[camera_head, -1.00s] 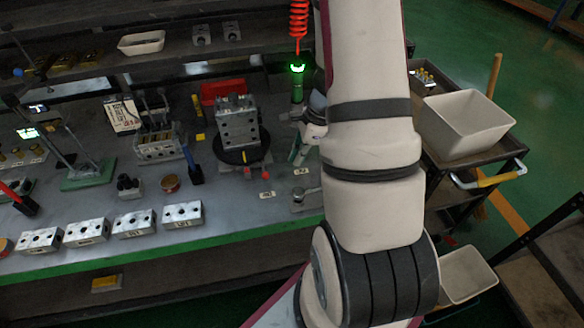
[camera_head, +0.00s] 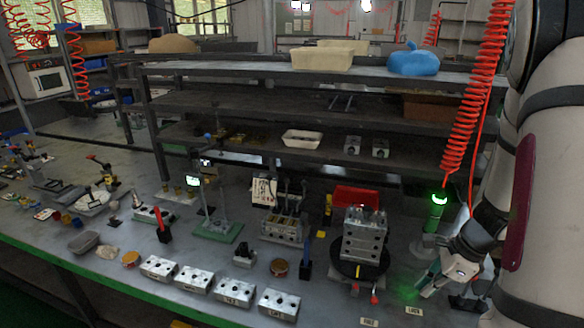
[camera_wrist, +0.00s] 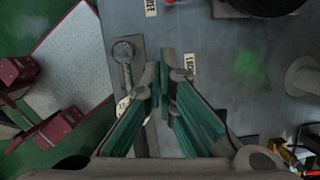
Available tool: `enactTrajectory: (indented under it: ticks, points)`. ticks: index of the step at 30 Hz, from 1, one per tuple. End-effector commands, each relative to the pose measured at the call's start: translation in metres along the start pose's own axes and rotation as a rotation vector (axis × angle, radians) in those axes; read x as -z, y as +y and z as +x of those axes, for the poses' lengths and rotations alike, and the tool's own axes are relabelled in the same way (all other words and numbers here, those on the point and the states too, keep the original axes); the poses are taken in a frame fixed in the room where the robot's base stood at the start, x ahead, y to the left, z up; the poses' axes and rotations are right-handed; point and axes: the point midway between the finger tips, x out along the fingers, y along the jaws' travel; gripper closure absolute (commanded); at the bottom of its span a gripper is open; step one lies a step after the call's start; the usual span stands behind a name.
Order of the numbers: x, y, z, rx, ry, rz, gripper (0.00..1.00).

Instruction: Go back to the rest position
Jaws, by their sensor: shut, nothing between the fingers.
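My gripper (camera_head: 426,290) is at the right of the workbench in the head view, with its green-padded fingers pointing down. In the wrist view the fingers (camera_wrist: 162,78) are together at the tips and empty. Below them lies a metal plate with a round-headed tool (camera_wrist: 123,52), and a small white label (camera_wrist: 190,65) lies beside the fingers. A metal valve block (camera_head: 364,236) stands on a black round turntable (camera_head: 346,268), left of my gripper and apart from it.
Several valve blocks, including one at the right end (camera_head: 277,303), line the front of the bench. A green-lit cylinder (camera_head: 436,214) and a coiled red hose (camera_head: 470,110) are close to my arm. Shelves (camera_head: 230,102) rise behind. A white tray (camera_head: 302,139) sits on a shelf.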

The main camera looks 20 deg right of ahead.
Motion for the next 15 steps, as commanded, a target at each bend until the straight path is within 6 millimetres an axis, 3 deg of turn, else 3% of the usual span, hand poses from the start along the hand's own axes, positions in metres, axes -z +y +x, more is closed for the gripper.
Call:
enactTrajectory:
  ticks: [2, 5, 10, 15]
  points:
    - [-0.002, 0.0, -0.001, 0.001, -0.001, -0.008, 1.0]
    - [-0.021, 0.001, -0.014, 0.011, -0.008, -0.099, 1.0]
    - [-0.079, 0.015, -0.054, 0.037, -0.02, -0.413, 1.0]
    - [-0.134, 0.046, -0.095, 0.064, -0.009, -0.782, 1.0]
